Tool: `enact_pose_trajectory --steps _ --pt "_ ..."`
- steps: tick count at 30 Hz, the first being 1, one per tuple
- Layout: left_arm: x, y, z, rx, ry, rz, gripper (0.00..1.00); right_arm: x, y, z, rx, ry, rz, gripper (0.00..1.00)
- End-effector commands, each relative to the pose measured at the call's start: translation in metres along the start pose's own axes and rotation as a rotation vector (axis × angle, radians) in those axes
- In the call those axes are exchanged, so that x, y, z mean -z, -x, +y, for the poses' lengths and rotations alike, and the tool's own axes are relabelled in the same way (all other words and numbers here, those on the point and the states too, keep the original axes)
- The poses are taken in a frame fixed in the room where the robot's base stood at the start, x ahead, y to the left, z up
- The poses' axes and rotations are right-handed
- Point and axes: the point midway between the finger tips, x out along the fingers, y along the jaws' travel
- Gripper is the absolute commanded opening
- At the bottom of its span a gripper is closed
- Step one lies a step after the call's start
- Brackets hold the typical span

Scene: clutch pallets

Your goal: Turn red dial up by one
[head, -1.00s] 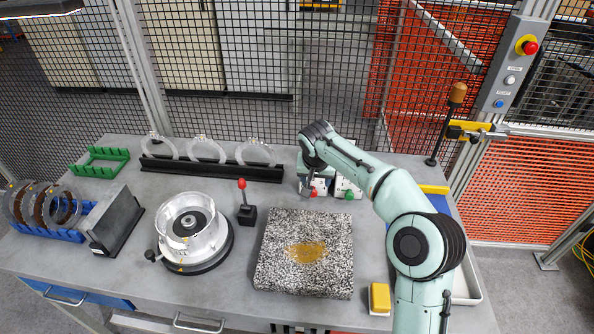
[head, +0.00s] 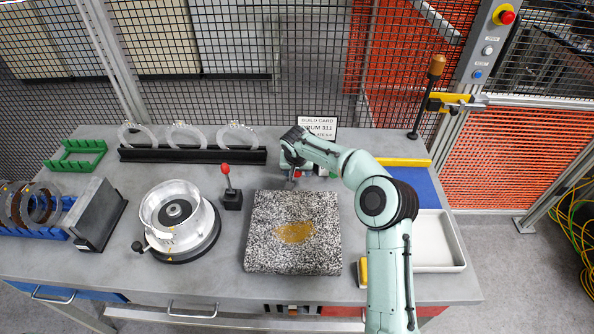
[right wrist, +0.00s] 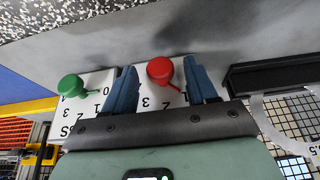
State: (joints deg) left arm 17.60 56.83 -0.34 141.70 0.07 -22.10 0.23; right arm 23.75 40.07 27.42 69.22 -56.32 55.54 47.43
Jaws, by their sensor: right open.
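The red dial (right wrist: 160,70) is a round red knob with a short pointer, on a white numbered plate (right wrist: 152,98). In the right wrist view its pointer slants to the lower right; its exact setting cannot be told. My right gripper (right wrist: 158,64) is open, with one blue finger on each side of the red dial and a visible gap to each. In the head view my right gripper (head: 291,182) is at the dials at the back of the bench, and the arm partly hides them. My left gripper is not in view.
A green dial (right wrist: 71,87) on its own plate is beside the red one, close to a finger. A build card (head: 317,127) stands behind my right arm. A black rack (head: 190,154) with clear rings is to the left. A speckled stone block (head: 265,250) lies in front.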

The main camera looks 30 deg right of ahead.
Motion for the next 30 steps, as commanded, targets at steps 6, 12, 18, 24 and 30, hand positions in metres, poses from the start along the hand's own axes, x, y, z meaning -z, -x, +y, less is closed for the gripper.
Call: enact_pose_trajectory --steps 6,12,18,24,30 --pt "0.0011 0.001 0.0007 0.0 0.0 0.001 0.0 0.0 -0.0066 -0.0003 0.001 0.0 0.0 0.57" --pt "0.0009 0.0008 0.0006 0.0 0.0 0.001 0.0 -0.0003 -0.0066 -0.0002 0.001 0.0 0.0 0.47" --pt "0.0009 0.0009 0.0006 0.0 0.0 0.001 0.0 -0.0003 -0.0063 -0.0001 0.0 0.0 0.0 0.03" --pt "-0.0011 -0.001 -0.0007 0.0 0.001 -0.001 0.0 -0.0005 -0.0065 0.0009 0.014 -0.007 0.0 0.03" --pt "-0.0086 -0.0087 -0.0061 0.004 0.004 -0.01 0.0 -0.0014 -0.0079 0.0037 0.086 -0.037 0.001 0.03"
